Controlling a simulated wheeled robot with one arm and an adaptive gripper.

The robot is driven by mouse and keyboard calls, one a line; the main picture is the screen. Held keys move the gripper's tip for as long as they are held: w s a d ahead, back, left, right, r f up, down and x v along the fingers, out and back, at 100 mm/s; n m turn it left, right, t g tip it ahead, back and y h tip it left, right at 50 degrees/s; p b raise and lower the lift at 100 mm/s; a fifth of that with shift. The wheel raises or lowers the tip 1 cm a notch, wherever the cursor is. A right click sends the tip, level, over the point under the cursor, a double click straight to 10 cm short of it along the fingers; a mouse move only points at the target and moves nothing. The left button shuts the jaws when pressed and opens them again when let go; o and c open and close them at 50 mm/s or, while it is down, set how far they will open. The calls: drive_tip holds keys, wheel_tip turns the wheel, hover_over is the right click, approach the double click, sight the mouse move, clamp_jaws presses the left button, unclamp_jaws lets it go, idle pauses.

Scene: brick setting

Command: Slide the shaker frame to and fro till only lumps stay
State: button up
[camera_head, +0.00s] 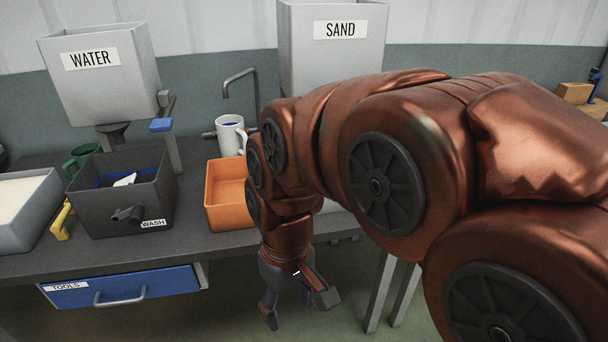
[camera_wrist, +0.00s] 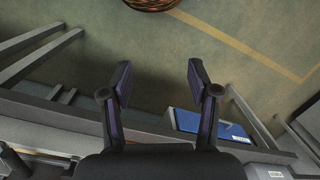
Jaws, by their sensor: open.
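My gripper (camera_head: 300,307) hangs fingers-down in front of the bench's front edge, below the orange bin, and is open with nothing between its fingers. In the wrist view its two fingers (camera_wrist: 160,85) stand apart over the floor. I cannot make out the shaker frame or any lumps in either view. The large bin labelled SAND (camera_head: 310,65) stands at the back, and my arm hides its lower part and what lies to its right.
A bench (camera_head: 150,256) carries a grey WASH tub (camera_head: 98,207), an orange bin (camera_head: 228,218), a white mug (camera_head: 229,141) and a green mug (camera_head: 82,156). A WATER tank (camera_head: 105,98) stands above. A blue TOOLS drawer (camera_head: 122,287) is below. Open floor (camera_wrist: 230,70) lies under my gripper.

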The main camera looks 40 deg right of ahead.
drive_tip(key=w+d+r+n+t+y+b, duration=0.15)
drive_tip(key=w+d, duration=0.25)
drive_tip(key=w, duration=0.4)
drive_tip(key=w+d+r+t+h, duration=0.15)
drive_tip(key=w+d, duration=0.25)
drive_tip(key=w, duration=0.4)
drive_tip(key=w+d+r+n+t+b, duration=0.2)
drive_tip(key=w+d, duration=1)
drive_tip(key=d, duration=0.5)
drive_tip(key=shift+y, duration=0.5)
drive_tip(key=shift+w+p+x, duration=0.15)
drive_tip(key=shift+p+x, duration=0.05)
drive_tip(key=shift+x, duration=1.8)
drive_tip(key=shift+w+p+x, duration=0.15)
drive_tip(key=shift+x, duration=1.8)
drive_tip(key=shift+d+r, duration=0.1)
clamp_jaws()
